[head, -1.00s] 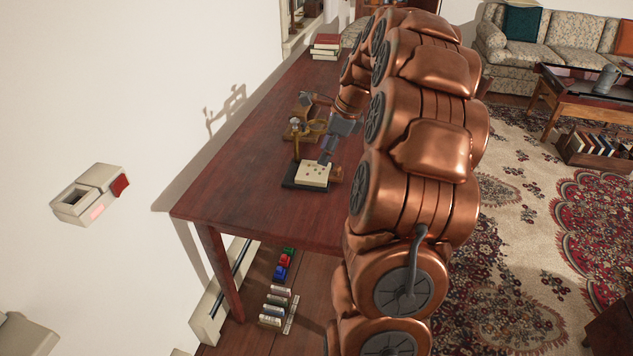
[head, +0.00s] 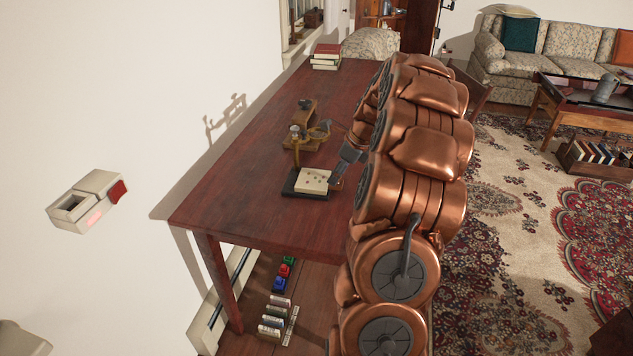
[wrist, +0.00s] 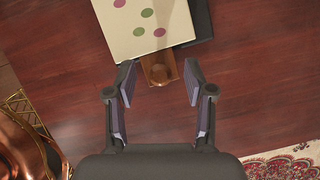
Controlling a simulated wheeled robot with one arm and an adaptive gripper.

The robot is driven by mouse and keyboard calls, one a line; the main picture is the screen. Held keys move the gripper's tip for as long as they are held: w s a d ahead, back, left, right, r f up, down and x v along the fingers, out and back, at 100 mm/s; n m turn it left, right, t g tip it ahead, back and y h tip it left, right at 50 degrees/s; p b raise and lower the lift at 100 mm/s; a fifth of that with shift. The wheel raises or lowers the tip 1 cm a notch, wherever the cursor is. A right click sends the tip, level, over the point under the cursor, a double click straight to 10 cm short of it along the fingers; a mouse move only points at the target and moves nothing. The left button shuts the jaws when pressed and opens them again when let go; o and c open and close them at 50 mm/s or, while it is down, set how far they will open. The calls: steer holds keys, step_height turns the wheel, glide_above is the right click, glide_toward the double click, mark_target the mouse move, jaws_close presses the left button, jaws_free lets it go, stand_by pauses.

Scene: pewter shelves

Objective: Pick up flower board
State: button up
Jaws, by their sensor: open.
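A cream board with pink and green dots, likely the flower board (head: 314,180), lies on the dark table with a black flat piece (head: 291,187) under or beside it. In the wrist view the board (wrist: 145,28) is at the top, cut off by the frame edge, with the black piece (wrist: 202,22) to its right. My gripper (wrist: 160,82) is open and empty, its fingers apart just below the board's near edge. A small brown wooden piece with a round knob (wrist: 158,72) shows between the fingertips. In the head view my gripper (head: 343,168) is at the board's right side.
A brass and wood instrument (head: 308,130) stands behind the board. Stacked books (head: 327,56) lie at the table's (head: 235,205) far end. The table's left part is clear. A brass wire object (wrist: 22,105) shows at the wrist view's left.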

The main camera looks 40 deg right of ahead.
steer(key=shift+w+a+f, duration=0.1)
steer(key=shift+w+f, duration=0.1)
steer(key=shift+f, duration=0.3)
jaws_close()
